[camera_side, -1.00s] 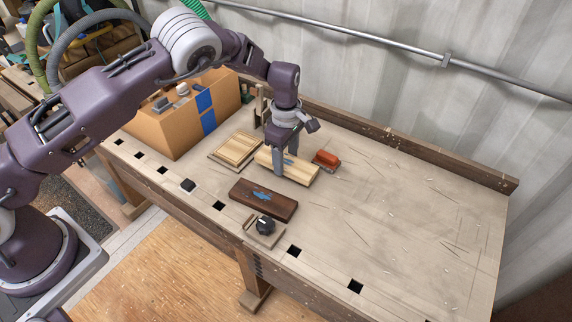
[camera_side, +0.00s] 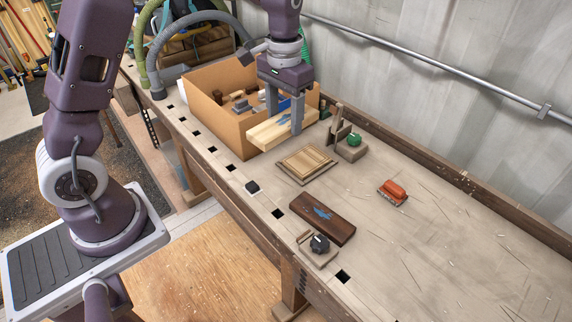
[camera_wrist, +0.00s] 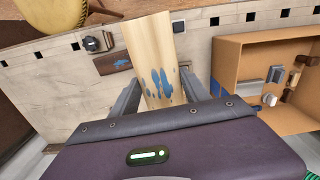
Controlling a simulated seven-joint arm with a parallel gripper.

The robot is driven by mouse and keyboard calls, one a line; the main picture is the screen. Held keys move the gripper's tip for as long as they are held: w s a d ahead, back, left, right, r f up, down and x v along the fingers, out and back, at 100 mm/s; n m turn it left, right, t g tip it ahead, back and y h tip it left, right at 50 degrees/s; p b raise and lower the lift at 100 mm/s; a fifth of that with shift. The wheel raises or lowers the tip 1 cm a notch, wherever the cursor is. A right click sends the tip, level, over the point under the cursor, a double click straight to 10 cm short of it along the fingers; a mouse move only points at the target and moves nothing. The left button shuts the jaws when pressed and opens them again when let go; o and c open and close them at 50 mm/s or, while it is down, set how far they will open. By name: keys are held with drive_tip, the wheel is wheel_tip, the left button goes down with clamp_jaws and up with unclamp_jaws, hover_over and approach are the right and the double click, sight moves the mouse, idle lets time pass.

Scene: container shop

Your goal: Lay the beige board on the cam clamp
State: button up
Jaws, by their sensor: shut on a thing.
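My gripper (camera_side: 284,120) is shut on the beige board (camera_side: 262,134) and holds it beside the cardboard box's right side, apparently raised. In the wrist view the beige board (camera_wrist: 150,38) shows blue marks between the fingers. Two small clamp-like fixtures stand on the bench. One has a black knob (camera_side: 319,243) on a wooden base at the front edge; the other has a green knob (camera_side: 354,140) on a wooden block beside a tall upright. I cannot tell which is the cam clamp. Both are apart from the board.
A cardboard box (camera_side: 215,118) with small parts stands left of my gripper. A slatted wooden panel (camera_side: 307,164), a dark board (camera_side: 323,217) with a blue mark and a red brush (camera_side: 393,190) lie on the bench. The right side of the bench (camera_side: 450,245) is clear.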

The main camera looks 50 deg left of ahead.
drive_tip(key=shift+s+a, duration=0.1)
drive_tip(key=shift+s, duration=0.25)
drive_tip(key=s+d+f+n, duration=0.2)
drive_tip(key=f+n, duration=0.6)
drive_tip(key=s+d+f+n, duration=0.1)
drive_tip(key=s+f+n, duration=0.2)
drive_tip(key=f+n, duration=0.6)
drive_tip(key=shift+s+d+f, duration=0.2)
drive_tip(key=shift+s+d, duration=0.05)
drive_tip(key=shift+d, duration=0.15)
drive_tip(key=shift+f, duration=0.25)
drive_tip(key=shift+f, duration=0.35)
drive_tip(key=o, duration=1.5)
